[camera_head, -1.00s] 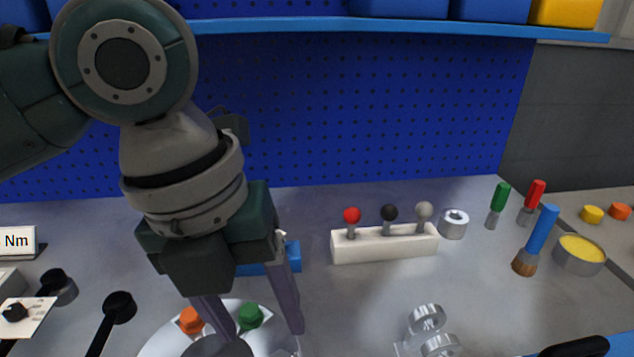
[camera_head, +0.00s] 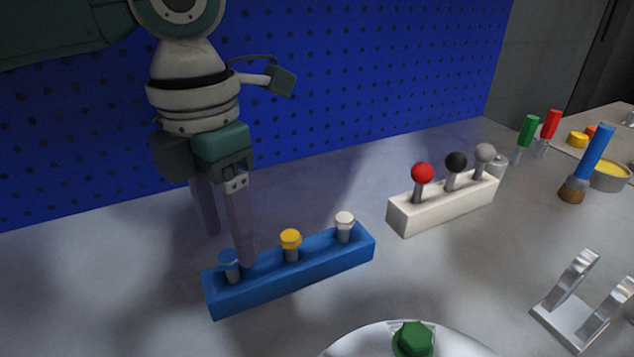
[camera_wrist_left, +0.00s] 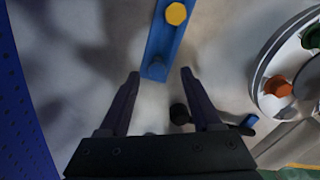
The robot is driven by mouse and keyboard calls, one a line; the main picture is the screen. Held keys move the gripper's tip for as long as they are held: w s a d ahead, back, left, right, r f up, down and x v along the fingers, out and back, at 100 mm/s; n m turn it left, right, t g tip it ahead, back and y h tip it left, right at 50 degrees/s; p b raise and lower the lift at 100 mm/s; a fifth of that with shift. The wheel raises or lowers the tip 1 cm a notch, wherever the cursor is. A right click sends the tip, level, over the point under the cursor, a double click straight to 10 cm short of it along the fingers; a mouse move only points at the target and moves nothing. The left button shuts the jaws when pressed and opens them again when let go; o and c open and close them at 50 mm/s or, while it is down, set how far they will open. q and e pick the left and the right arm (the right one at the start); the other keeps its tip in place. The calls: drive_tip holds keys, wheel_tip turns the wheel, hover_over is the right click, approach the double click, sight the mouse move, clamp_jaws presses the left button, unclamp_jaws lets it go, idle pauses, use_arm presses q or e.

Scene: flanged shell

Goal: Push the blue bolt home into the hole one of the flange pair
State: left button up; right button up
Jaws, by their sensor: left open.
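The blue bolt (camera_head: 229,265) stands upright in the left end slot of the blue rack (camera_head: 305,276). A yellow-headed and a white-headed bolt stand beside it in the rack. My left gripper (camera_head: 228,248) is open, with its fingers pointing down at the blue bolt's end. In the left wrist view, the rack's end (camera_wrist_left: 157,70) lies between the open fingertips (camera_wrist_left: 160,74). No grip on the bolt shows. The round pale flange (camera_head: 370,342) is cut off at the bottom, with a green bolt (camera_head: 413,338) in it. An orange bolt (camera_wrist_left: 278,87) also shows. Hole one cannot be made out. My right gripper is out of view.
A white block (camera_head: 440,205) with red, black and grey knobs stands right of the rack. A metal bracket (camera_head: 585,305) stands front right. A brush (camera_head: 588,165) and a yellow-filled dish (camera_head: 610,175) lie beyond. The blue pegboard (camera_head: 350,85) rises behind.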

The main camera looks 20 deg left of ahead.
sight(228, 256)
use_arm(q)
drive_tip(key=f, duration=0.5)
drive_tip(key=shift+a+b, duration=0.2)
drive_tip(key=shift+b, duration=0.1)
drive_tip(key=shift+r, duration=0.1)
clamp_jaws()
